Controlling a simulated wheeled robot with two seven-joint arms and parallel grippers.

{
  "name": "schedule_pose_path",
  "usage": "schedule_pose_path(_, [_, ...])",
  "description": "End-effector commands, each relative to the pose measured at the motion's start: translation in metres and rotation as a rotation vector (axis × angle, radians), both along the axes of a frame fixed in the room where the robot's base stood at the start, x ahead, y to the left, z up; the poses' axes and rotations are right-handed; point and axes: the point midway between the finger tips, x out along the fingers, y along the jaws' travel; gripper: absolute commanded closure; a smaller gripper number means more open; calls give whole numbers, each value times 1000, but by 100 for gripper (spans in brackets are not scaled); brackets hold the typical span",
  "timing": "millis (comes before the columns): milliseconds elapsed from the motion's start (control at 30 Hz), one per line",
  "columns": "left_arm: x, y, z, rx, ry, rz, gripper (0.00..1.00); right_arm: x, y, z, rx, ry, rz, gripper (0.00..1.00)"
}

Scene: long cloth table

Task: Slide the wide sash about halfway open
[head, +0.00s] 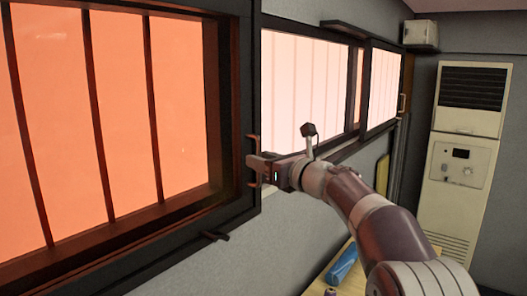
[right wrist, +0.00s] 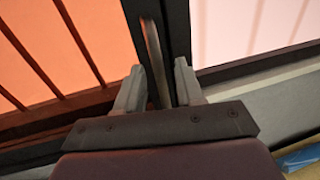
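The wide sash (head: 232,150) is a dark-framed window panel with orange panes and dark bars, filling the left of the head view. A slim upright bar handle (head: 253,142) is on its right edge stile. My right gripper (head: 256,168) is at this handle. In the right wrist view, its two fingers (right wrist: 158,72) stand apart on either side of the handle (right wrist: 153,45), with some gap visible, so it looks open around the bar. The finger tips are partly hidden in the head view. My left gripper is not in view.
A second, paler window (head: 305,85) with its own handle (head: 402,103) lies farther right. A small dark lever (head: 216,236) sticks out below the wide sash. A blue object (head: 341,265) lies on the table below. A tall cream air conditioner (head: 462,150) stands at right.

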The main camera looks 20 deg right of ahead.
Motion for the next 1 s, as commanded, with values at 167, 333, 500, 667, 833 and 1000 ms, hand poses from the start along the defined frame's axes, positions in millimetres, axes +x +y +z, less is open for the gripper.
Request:
schedule_pose_path(167, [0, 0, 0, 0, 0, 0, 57, 1, 0, -1, 0, 0, 0, 63])
schedule_pose_path(333, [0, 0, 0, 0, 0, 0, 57, 1, 0, -1, 0, 0, 0, 95])
schedule_pose_path(500, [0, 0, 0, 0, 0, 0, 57, 1, 1, -1, 0, 0, 0, 100])
schedule_pose_path(667, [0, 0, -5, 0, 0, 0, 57, -3, 6, -2, -1, -2, 1, 100])
schedule_pose_path(833, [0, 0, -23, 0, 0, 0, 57, -21, 29, -6, -1, -3, 5, 100])
schedule_pose_path(1000, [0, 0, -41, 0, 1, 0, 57, -48, 64, -6, 0, -1, 6, 100])
